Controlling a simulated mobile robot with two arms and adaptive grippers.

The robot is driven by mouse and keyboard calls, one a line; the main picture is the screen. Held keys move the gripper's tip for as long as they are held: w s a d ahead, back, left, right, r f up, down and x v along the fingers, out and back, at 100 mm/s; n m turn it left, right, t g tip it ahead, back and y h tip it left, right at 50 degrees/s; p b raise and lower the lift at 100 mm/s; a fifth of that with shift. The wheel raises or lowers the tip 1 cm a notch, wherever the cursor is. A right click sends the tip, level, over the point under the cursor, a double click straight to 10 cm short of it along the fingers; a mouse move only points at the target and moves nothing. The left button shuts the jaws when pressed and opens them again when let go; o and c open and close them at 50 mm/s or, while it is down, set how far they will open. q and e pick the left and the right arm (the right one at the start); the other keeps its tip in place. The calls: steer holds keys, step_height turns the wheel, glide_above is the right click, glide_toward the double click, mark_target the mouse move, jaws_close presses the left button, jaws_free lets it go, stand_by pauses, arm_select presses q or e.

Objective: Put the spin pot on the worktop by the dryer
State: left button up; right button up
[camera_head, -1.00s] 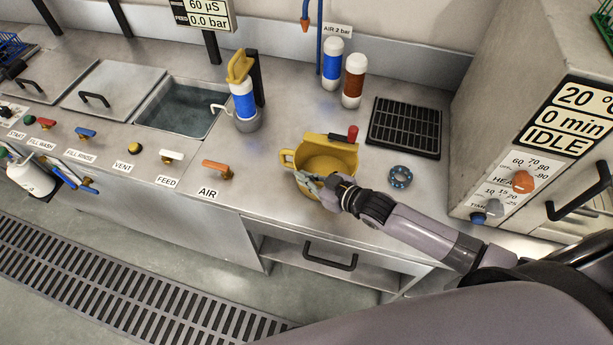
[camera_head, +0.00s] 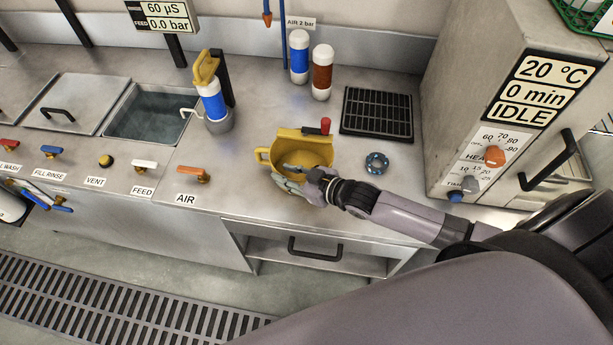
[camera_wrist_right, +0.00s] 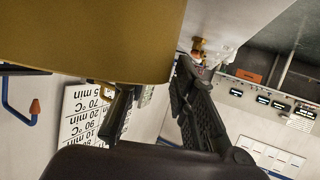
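The spin pot (camera_head: 311,150) is a wide yellow pot with a loop handle on its left. It stands on the steel worktop (camera_head: 235,175), left of the dryer (camera_head: 462,150). My right gripper (camera_head: 287,174) is at the pot's near side. In the right wrist view, the pot's yellow wall (camera_wrist_right: 95,35) fills the upper left, and the right gripper's two dark fingers (camera_wrist_right: 155,108) stand apart with a clear gap between them. Whether they touch the pot is hidden. My left gripper is out of view.
A blue ring (camera_head: 376,163) and a black grate (camera_head: 377,114) lie right of the pot. A blue and a brown bottle (camera_head: 322,72) stand behind. A yellow-topped blue filter (camera_head: 212,98) and a sink (camera_head: 150,112) are to the left. Valve handles line the front edge.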

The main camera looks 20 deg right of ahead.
steer(key=b+v, duration=0.1)
steer(key=v, duration=0.9)
steer(key=shift+s, duration=0.35)
steer(key=shift+d+r, duration=0.1)
steer(key=shift+d, duration=0.05)
